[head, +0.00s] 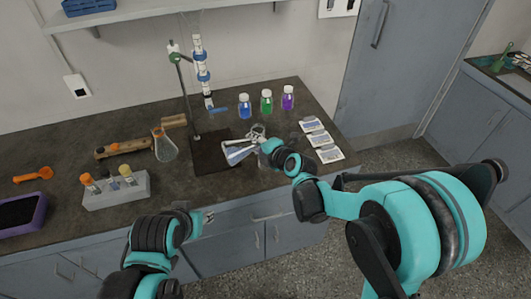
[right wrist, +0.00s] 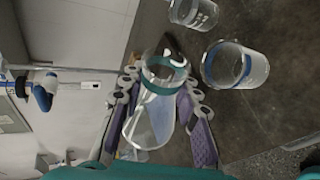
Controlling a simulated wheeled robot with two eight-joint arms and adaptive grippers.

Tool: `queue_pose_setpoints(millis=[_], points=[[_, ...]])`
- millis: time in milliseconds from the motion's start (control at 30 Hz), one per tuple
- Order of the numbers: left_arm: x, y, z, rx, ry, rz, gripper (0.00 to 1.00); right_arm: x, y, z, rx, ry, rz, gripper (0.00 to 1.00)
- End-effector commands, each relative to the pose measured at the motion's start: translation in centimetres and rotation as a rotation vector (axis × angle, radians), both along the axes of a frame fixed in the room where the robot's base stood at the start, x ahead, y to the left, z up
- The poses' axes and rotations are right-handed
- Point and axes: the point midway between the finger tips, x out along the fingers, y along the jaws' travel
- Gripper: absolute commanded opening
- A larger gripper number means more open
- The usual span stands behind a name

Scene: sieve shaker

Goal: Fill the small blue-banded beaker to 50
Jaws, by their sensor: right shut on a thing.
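My right gripper (head: 254,140) is shut on a clear glass beaker (head: 237,153), held tilted above the dark stand base. In the right wrist view the gripper (right wrist: 160,82) has its purple-padded fingers on both sides of this beaker (right wrist: 142,122), which has a blue-teal band. A pale blue patch shows on its glass; I cannot tell whether it is liquid. Another blue-banded beaker (right wrist: 237,66) and a smaller glass vessel (right wrist: 194,12) stand beside it.
Blue (head: 244,106), green (head: 266,101) and purple (head: 288,98) bottles stand at the back. A flask (head: 165,146), a rack of tubes (head: 116,191), and an orange scoop (head: 33,175) are to the left. White cards (head: 319,138) lie at the right edge.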

Motion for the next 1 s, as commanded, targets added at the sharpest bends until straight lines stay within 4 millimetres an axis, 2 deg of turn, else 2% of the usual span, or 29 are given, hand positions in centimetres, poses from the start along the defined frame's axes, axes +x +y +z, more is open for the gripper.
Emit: queue_pose_setpoints(millis=[1000], points=[[0.00, 0.00, -0.41, 0.000, 0.000, 0.000, 0.40, 0.05, -0.10, 0.08, 0.059, 0.018, -0.001, 0.00]])
